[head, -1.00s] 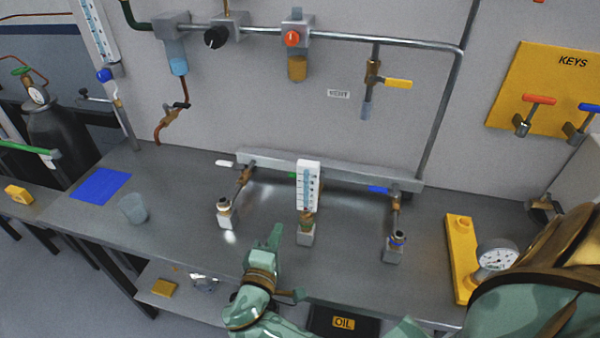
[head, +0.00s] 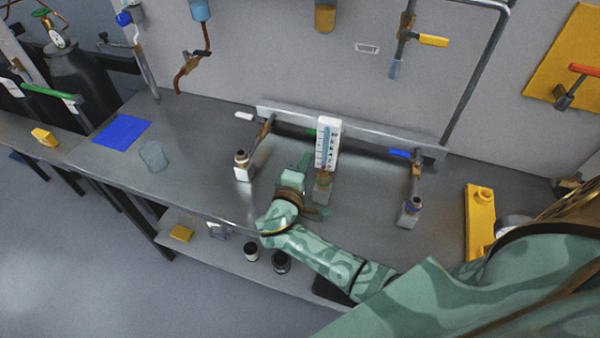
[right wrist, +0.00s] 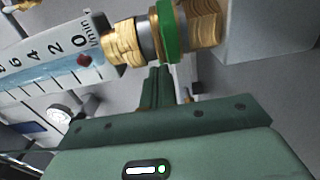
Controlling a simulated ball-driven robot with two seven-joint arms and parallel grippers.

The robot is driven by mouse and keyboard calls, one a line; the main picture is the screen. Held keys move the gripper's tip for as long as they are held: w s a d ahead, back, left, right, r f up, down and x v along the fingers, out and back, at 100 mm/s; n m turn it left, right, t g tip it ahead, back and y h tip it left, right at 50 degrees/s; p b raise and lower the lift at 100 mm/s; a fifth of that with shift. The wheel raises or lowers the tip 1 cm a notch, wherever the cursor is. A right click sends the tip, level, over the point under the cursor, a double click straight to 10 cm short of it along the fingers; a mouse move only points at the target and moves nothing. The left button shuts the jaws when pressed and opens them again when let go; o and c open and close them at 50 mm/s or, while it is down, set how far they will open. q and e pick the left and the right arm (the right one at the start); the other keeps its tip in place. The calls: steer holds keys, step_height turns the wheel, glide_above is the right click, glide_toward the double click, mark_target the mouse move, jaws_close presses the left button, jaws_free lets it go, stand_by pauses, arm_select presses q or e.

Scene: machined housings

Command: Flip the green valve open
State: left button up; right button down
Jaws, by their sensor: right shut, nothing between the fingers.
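The green valve handle (head: 312,132) shows as a small green bit beside the upright white flow meter (head: 330,130), which hides part of it. In the right wrist view the green handle (right wrist: 169,32) is seen close up, wrapped by brass fittings. My right gripper (head: 306,158) reaches over the bench from the front, just left of the flow meter. Its fingers (right wrist: 158,73) are shut and empty, with their tips just below the green handle in the right wrist view. I cannot tell whether they touch it. My left gripper is not in view.
A white-handled valve branch (head: 245,116) stands to the left and a blue-handled one (head: 400,153) to the right, on the rail (head: 360,140). A yellow block (head: 480,222) lies at the right. The bench around the blue mat (head: 122,132) is mostly clear.

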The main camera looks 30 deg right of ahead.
steer(key=x, duration=0.6)
steer(key=shift+w+d, duration=0.25)
